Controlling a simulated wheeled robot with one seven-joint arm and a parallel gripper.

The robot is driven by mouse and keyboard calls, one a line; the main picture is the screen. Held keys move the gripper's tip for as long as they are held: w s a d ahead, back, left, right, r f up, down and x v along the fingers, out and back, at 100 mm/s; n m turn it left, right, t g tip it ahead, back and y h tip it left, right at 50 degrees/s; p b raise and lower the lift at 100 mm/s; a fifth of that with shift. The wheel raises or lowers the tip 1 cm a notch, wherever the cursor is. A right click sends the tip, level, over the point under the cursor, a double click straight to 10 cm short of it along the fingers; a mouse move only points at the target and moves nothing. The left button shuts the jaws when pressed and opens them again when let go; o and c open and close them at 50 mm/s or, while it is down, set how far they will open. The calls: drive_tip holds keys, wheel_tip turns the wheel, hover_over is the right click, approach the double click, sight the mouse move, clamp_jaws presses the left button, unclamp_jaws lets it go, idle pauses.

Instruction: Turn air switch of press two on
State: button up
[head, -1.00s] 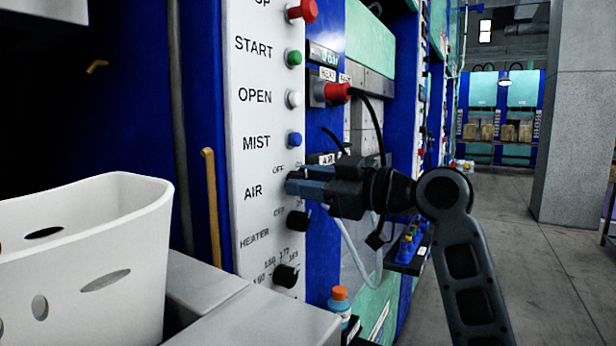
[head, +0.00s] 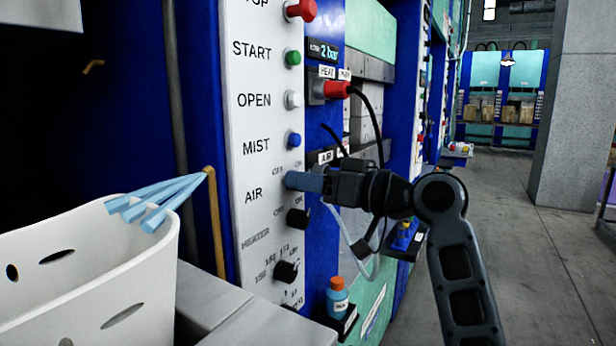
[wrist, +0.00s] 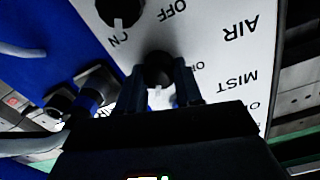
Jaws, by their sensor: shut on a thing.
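The press panel (head: 262,120) carries the label AIR (head: 253,196) below MIST. My gripper (head: 298,181) is at the air switch, which its fingers hide in the head view. In the wrist view, the dark round air switch (wrist: 158,68) sits between the two fingers of my gripper (wrist: 160,85), and the fingers are shut on it. A white mark on it points down in that upside-down picture. Part of its OFF label shows to its right.
Two black knobs, the upper one (head: 298,219) and the lower one (head: 287,271), stick out below my gripper. A cable (head: 372,115) hangs near my gripper. Floor at right is open.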

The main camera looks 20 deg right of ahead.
idle(0.4)
drive_tip(key=o, duration=1)
drive_tip(key=b+v, duration=0.1)
drive_tip(key=v, duration=0.7)
drive_tip(key=shift+b, duration=0.35)
drive_tip(key=shift+w, duration=0.1)
